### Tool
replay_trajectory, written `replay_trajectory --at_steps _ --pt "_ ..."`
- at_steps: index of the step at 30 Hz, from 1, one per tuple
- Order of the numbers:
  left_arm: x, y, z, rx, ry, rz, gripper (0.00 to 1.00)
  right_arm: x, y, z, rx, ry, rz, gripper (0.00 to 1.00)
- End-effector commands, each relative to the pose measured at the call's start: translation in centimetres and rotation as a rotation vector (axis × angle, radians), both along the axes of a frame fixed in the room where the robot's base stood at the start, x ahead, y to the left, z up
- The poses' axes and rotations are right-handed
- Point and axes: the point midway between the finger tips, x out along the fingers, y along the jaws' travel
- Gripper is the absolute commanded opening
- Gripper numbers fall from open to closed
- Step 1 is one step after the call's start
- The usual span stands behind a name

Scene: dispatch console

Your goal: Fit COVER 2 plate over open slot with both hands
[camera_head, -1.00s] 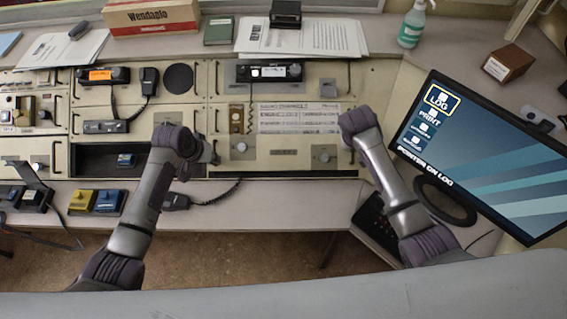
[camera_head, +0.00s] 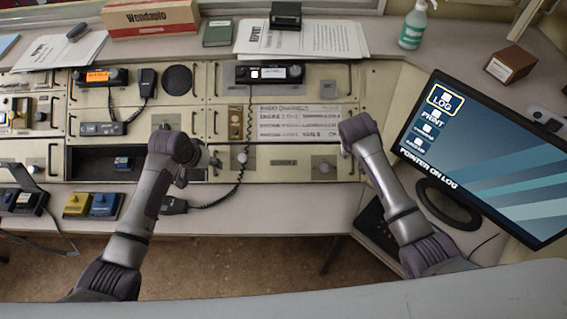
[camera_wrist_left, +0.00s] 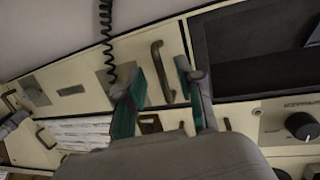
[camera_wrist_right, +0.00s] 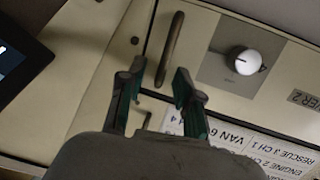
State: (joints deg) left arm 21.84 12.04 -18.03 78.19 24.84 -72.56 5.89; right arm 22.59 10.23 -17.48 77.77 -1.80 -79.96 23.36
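The cover plate (camera_head: 268,171) is a cream panel with a knob near each end and a handle at each end. It lies in the console's lower row, seemingly level with its neighbours. Its label partly reads "VER 2" in the right wrist view (camera_wrist_right: 300,98). It covers whatever opening lies beneath. My left gripper (camera_wrist_left: 162,82) is open, its fingers on either side of the left handle (camera_wrist_left: 162,72), short of closing on it. My right gripper (camera_wrist_right: 160,72) is open, its fingertips around the right handle (camera_wrist_right: 171,48). My right wrist hides its fingers in the head view.
A coiled black cord (camera_head: 238,185) crosses the plate's left part down to a handset (camera_head: 173,205). A dark open bay (camera_head: 95,164) holds a small blue item left of the plate. A monitor (camera_head: 480,150) stands close to my right arm.

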Motion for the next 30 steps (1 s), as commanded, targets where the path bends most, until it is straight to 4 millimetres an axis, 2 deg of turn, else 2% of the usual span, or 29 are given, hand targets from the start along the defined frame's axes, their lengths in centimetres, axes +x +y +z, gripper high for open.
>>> replay_trajectory --at_steps 9,15,20,23,30 --pt "-2.3 1.5 6.0 0.002 -0.005 0.0 0.37 0.0 0.0 0.0 0.0 0.0 0.0 0.34" --pt "-3.4 2.1 8.8 0.001 -0.002 0.0 0.37 0.0 0.0 0.0 0.0 0.0 0.0 0.34" --pt "-3.7 2.4 9.6 0.001 -0.001 0.001 0.37 0.0 0.1 0.2 0.001 -0.001 0.001 0.34" --pt "-3.8 2.4 9.8 0.001 0.0 0.0 0.37 -0.3 0.3 1.0 0.001 -0.002 0.001 0.34" --pt "-3.8 2.4 9.7 0.0 -0.001 0.0 0.37 -2.0 1.3 5.4 0.002 -0.005 0.002 0.34"
